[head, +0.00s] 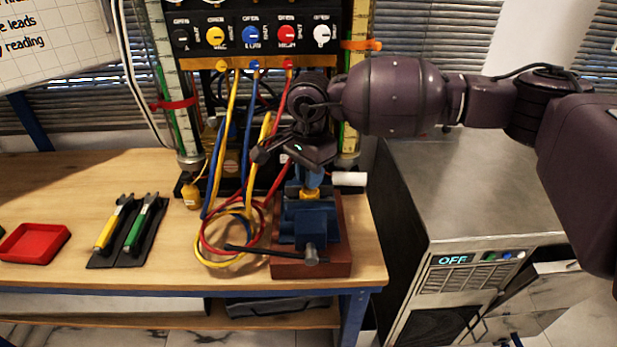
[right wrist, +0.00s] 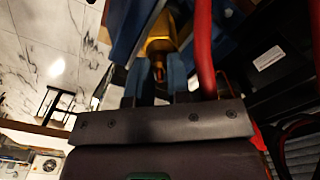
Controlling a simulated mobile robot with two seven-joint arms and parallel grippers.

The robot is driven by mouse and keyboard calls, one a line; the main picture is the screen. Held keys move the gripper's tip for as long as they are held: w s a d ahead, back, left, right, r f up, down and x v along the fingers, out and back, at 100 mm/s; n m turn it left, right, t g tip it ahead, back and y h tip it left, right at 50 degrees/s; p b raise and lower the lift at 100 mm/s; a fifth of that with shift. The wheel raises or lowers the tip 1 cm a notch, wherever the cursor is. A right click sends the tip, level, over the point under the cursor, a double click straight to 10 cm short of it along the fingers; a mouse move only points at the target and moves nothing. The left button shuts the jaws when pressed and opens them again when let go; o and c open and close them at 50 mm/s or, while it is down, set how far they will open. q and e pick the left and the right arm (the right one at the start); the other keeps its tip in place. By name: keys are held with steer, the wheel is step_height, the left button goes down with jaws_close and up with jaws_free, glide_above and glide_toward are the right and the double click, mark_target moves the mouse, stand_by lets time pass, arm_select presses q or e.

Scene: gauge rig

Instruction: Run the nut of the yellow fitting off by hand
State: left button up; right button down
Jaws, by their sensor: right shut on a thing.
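The yellow fitting (head: 309,194) stands in the jaws of a blue vise (head: 303,224) at the right end of the bench. My right gripper (head: 311,179) is just above it, pointing down, with its blue fingertips at the top of the fitting. In the right wrist view, the gripper (right wrist: 155,83) is shut on the upper end of the yellow fitting (right wrist: 160,45). The nut itself is mostly hidden between the fingers, so I cannot tell its edges. My left gripper is not in view.
Yellow, blue and red hoses (head: 233,170) hang and loop left of the vise, close to my gripper. A white cylinder (head: 348,179) is right of it. Two tools lie on a black mat (head: 101,262); a red tray (head: 34,243) is further left. A metal cabinet (head: 462,206) stands right.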

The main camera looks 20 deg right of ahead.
steer(key=shift+n+b, duration=0.65)
steer(key=shift+n, duration=0.95)
steer(key=c, duration=1.1)
jaws_free()
steer(key=shift+o, duration=0.2)
steer(key=shift+r, duration=0.15)
step_height(320, 180, up, 11)
steer(key=shift+f, duration=0.2)
